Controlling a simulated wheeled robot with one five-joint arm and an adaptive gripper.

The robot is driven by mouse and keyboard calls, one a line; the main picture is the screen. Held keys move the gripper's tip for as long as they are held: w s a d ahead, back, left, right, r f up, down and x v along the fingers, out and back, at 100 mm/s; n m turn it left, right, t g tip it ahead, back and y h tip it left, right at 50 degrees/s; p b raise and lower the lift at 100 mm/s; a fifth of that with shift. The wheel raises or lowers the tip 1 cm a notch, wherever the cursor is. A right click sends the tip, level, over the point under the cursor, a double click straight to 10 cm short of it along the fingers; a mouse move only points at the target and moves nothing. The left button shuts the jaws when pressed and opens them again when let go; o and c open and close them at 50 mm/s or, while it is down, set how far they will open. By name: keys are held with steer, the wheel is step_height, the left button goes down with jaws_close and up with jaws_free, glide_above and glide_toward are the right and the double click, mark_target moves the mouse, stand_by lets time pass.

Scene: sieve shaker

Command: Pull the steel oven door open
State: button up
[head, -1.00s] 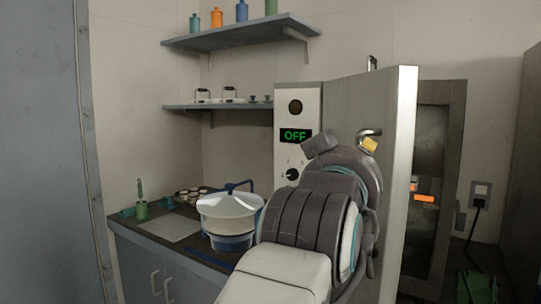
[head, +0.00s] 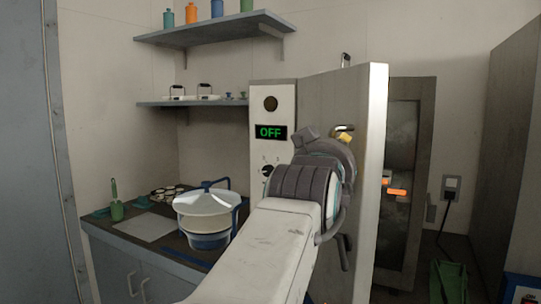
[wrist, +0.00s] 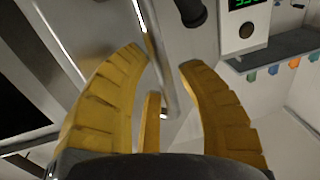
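The steel oven door (head: 371,112) stands ajar, swung out toward me, with the dark oven interior (head: 402,140) showing to its right. My gripper (head: 345,135) is at the door's upper part, with the arm in front hiding some of the door. In the wrist view, the yellow fingers of my gripper (wrist: 165,60) are spread apart. The metal handle bar (wrist: 157,50) runs between them, nearer the left finger, with a gap to the right finger. I cannot tell whether any finger touches the bar.
The control panel (head: 272,120) reads OFF, left of the door. A sieve pot (head: 207,212) stands on the counter (head: 150,255) at left. Shelves (head: 210,32) with bottles hang above. A grey cabinet (head: 495,150) stands at right, with a green object (head: 449,283) on the floor near it.

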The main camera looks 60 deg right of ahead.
steer(key=shift+c, duration=0.2)
jaws_close()
steer(key=shift+w+a+f, duration=0.1)
